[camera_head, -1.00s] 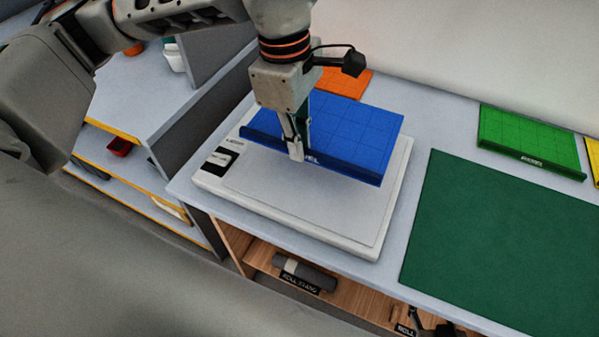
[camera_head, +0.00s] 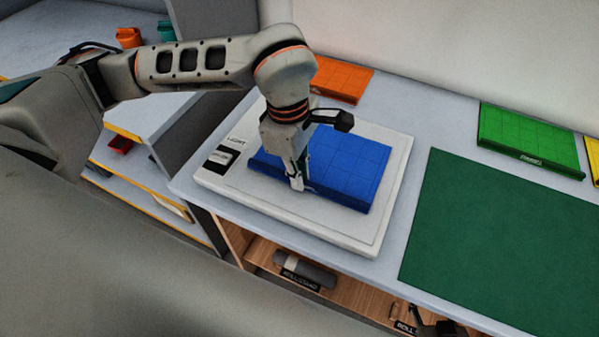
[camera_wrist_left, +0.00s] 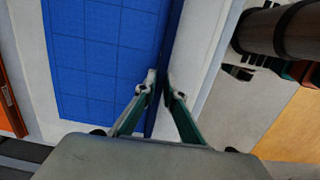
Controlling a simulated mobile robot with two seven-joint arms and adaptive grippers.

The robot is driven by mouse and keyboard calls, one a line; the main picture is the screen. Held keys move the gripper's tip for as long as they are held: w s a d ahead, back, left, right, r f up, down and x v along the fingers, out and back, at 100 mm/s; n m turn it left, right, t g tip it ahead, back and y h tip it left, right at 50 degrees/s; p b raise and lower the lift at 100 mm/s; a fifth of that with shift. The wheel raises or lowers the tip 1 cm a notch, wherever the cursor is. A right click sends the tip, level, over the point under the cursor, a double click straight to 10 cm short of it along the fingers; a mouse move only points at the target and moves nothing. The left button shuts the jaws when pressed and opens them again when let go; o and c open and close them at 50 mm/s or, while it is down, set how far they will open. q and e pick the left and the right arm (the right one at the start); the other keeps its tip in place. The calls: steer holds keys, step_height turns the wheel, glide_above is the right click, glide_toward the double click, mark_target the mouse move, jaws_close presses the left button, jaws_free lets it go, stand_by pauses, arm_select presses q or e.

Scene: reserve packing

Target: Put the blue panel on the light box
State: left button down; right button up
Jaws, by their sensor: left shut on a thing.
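The blue panel (camera_head: 345,167) lies over the white light box (camera_head: 386,205), within its outline in the head view. It looks flat on the light box or very close to it; the exact contact is hard to see. My left gripper (camera_head: 297,184) is shut on the raised front edge of the panel. In the left wrist view the gripper (camera_wrist_left: 158,84) pinches that edge, with the blue panel (camera_wrist_left: 105,60) stretching to the left. My right gripper does not show.
A dark green mat (camera_head: 500,230) lies right of the light box. A grey divider (camera_head: 190,125) borders the left.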

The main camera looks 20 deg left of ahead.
arm_select(q)
steer(key=shift+f, duration=0.1)
steer(key=c, duration=2.1)
jaws_free()
steer(key=shift+c, duration=0.2)
step_height(320, 180, up, 12)
steer(key=a+b, duration=0.1)
steer(key=shift+s+a, duration=0.1)
steer(key=shift+s, duration=0.05)
